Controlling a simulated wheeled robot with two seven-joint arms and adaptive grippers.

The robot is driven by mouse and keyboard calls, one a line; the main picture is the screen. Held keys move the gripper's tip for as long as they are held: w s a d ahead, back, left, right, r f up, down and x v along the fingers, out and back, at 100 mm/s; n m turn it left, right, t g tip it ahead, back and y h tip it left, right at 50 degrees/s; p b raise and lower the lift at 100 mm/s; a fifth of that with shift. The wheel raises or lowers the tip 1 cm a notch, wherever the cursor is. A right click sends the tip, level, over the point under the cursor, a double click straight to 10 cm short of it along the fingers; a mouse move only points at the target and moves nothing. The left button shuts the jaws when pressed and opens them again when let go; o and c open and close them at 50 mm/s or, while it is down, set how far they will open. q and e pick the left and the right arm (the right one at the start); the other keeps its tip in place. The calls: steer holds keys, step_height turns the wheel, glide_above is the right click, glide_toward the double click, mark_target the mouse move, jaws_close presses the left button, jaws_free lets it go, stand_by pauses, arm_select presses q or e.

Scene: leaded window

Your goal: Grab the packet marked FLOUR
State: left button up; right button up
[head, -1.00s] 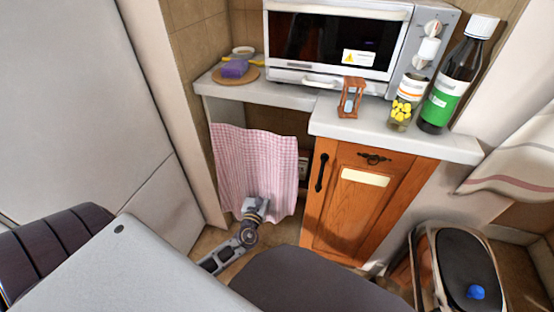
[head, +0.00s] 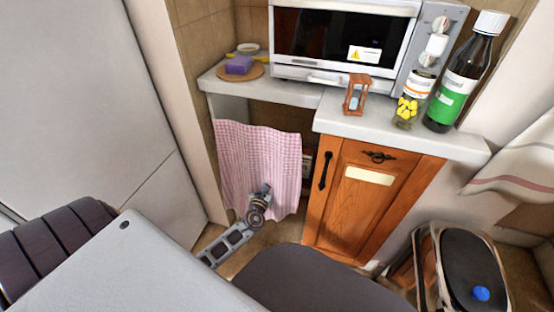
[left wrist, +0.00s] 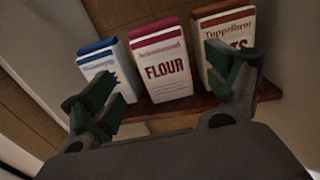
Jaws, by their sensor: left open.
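The FLOUR packet (left wrist: 167,72), white with a crimson top, stands in the middle of three packets in the left wrist view. Its printed front faces my camera. My left gripper (left wrist: 165,85) is open and empty, with one dark finger on each side of the FLOUR packet's picture position. The fingers appear nearer to the camera than the packet, apart from it. In the head view my left arm (head: 257,208) reaches to the pink checked curtain (head: 240,165); the fingers and packets are hidden there. My right gripper is not in view.
A blue-topped packet (left wrist: 104,65) stands left of the FLOUR and a red-topped packet (left wrist: 225,30) right, both close to it. They stand on a brown shelf (left wrist: 200,103). The wooden cabinet (head: 365,200) is right of the curtain. A bin (head: 462,265) stands at lower right.

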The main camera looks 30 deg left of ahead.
mark_target(275, 157)
arm_select(q)
steer(key=shift+x, duration=1.8)
steer(key=shift+w, duration=0.15)
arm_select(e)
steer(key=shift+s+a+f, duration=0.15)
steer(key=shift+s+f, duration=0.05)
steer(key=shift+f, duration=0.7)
arm_select(q)
steer(key=shift+w+a+b, duration=0.15)
steer(key=shift+w+b, duration=0.2)
steer(key=shift+w+a+r, duration=0.1)
steer(key=shift+w+a, duration=0.15)
steer(key=shift+w, duration=0.45)
steer(key=shift+w+a+b, duration=0.25)
steer(key=shift+w+b, duration=0.05)
steer(key=shift+w, duration=0.35)
steer(key=shift+x, duration=0.8)
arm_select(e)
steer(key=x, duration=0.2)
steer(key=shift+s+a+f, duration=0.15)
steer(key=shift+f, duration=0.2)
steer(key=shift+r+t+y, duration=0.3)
